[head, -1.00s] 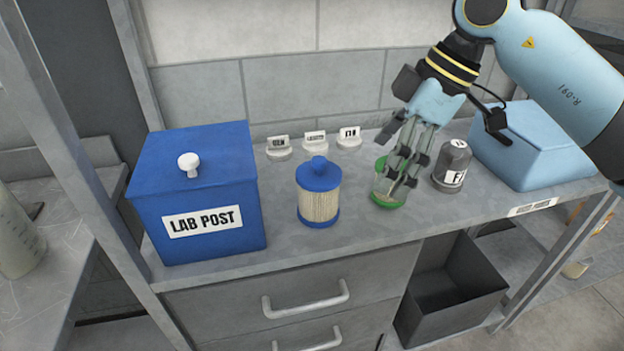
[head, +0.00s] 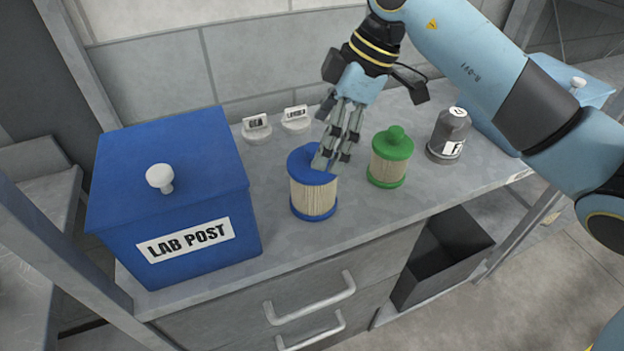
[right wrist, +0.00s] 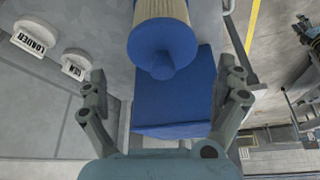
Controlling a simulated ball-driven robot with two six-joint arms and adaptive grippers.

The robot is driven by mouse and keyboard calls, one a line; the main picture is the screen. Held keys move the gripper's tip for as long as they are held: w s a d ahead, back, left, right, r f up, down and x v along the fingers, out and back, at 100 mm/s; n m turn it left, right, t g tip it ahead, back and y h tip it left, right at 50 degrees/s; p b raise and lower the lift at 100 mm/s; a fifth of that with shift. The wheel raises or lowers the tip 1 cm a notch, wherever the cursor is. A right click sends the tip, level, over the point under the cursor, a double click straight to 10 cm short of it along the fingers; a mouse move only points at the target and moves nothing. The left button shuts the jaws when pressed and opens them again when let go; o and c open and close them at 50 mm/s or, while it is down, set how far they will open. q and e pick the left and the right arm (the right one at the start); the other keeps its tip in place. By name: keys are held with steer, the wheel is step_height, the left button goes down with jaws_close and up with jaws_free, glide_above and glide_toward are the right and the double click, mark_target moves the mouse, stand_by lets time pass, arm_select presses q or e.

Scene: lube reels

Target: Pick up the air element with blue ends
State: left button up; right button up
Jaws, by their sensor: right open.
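The air element with blue ends (head: 313,196) stands upright on the grey bench, with a cream pleated body between blue caps. My right gripper (head: 325,160) is over its top and hides part of the upper cap in the head view. In the right wrist view the blue-ended element (right wrist: 163,45) shows at the top centre, beyond and between the open fingers of the right gripper (right wrist: 166,85). The fingers are apart and hold nothing. Whether a finger touches the cap cannot be told. My left gripper is not in view.
A green-ended element (head: 390,160) stands to the right, with a grey canister (head: 448,135) beyond it. A blue LAB POST box (head: 180,205) stands to the left. White label stands (head: 257,129) are behind. A light blue box (head: 578,85) is at the far right.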

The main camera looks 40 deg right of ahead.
mark_target(314, 178)
steer(key=p+x, duration=0.1)
steer(key=x, duration=0.3)
steer(key=shift+a+f, duration=0.25)
steer(key=shift+f, duration=0.35)
steer(key=shift+c, duration=0.5)
steer(key=c, duration=0.5)
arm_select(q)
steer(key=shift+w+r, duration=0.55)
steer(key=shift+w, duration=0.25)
arm_select(e)
steer(key=shift+r, duration=0.1)
steer(key=c, duration=0.9)
steer(key=shift+r, duration=0.1)
steer(key=shift+c, duration=0.2)
